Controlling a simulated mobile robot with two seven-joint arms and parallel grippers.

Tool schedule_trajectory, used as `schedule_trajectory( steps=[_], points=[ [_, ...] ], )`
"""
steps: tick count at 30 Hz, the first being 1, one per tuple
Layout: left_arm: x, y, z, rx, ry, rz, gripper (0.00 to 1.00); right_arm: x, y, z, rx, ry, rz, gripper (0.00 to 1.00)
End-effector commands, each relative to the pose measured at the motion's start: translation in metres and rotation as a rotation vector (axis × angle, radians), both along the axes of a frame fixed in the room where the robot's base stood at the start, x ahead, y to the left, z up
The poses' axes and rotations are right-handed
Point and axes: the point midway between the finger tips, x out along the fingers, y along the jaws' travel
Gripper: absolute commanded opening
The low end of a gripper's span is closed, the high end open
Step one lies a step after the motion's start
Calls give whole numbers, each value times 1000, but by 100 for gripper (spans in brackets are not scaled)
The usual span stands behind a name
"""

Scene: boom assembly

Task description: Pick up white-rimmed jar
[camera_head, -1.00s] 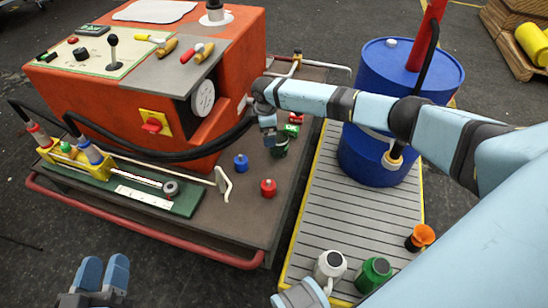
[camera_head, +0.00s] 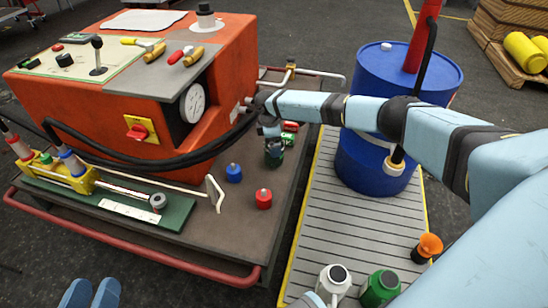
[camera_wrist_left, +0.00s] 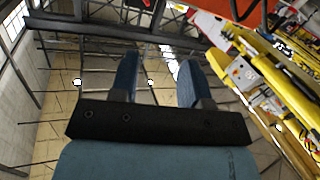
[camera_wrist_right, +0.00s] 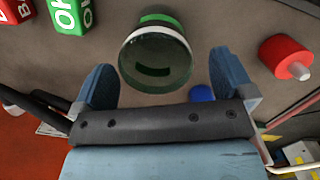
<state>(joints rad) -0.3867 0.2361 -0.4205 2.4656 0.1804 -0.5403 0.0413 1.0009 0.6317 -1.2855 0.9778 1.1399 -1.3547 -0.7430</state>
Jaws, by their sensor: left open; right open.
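A dark green, glassy jar with a pale rim (camera_wrist_right: 157,57) stands on the cart's grey-brown deck. In the head view the jar (camera_head: 275,157) is partly covered by my right gripper (camera_head: 270,133). In the right wrist view my right gripper (camera_wrist_right: 162,72) is open, with its two blue fingers on either side of the jar's near part. The jar shows beyond the fingers, and I see no clear contact. My left gripper (camera_head: 91,293) is open and empty at the bottom left of the head view. Its wrist view shows its spread fingers (camera_wrist_left: 157,75) against the hall's ceiling.
A blue-capped piece (camera_head: 233,173) and a red one (camera_head: 263,199) stand near the jar. Marked cubes (camera_wrist_right: 70,15) lie beside it. The orange machine (camera_head: 120,100) and black hose bound the left; a blue drum (camera_head: 375,165) stands right. White (camera_head: 334,283) and green (camera_head: 380,287) containers stand in front.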

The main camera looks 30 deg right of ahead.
Motion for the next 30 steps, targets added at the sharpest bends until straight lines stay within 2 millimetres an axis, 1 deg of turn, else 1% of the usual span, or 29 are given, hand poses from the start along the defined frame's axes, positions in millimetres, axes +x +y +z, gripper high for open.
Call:
schedule_trajectory(
  steps=[1, 7, 9, 15, 16, 17, 18, 20, 21, 22, 23, 30],
  points=[
    [3, 2, -6, 16, -28, 0, 43, 1, -1, -12, -1, -1, -1, 100],
    [14, 9, -1, 89, -156, 5, 43, 2, -5, -41, 0, 0, 0, 100],
    [15, 9, 1, 100, -176, 6, 43, 2, -5, -44, 0, -1, 1, 100],
    [16, 9, 3, 101, -180, 7, 43, 2, -5, -43, 1, 0, 1, 100],
    [15, 9, 3, 101, -179, 7, 43, 2, -5, -43, 1, 0, 1, 95],
    [15, 9, 3, 101, -179, 7, 43, 2, -5, -43, 1, 0, 1, 88],
    [15, 9, 3, 101, -179, 7, 43, 2, -5, -43, 1, 0, 0, 79],
    [15, 9, 3, 100, -178, 7, 43, 2, -5, -43, 1, 0, 0, 66],
    [15, 9, 3, 100, -178, 7, 43, 2, -5, -43, 1, 0, 0, 56],
    [15, 9, 3, 100, -178, 7, 43, 2, -5, -43, 1, 0, 0, 49],
    [15, 9, 3, 100, -178, 6, 43, 2, -5, -43, 1, 0, 0, 45],
    [15, 9, 4, 100, -178, 6, 43, 2, -6, -42, 1, 0, 0, 45]
  ],
)
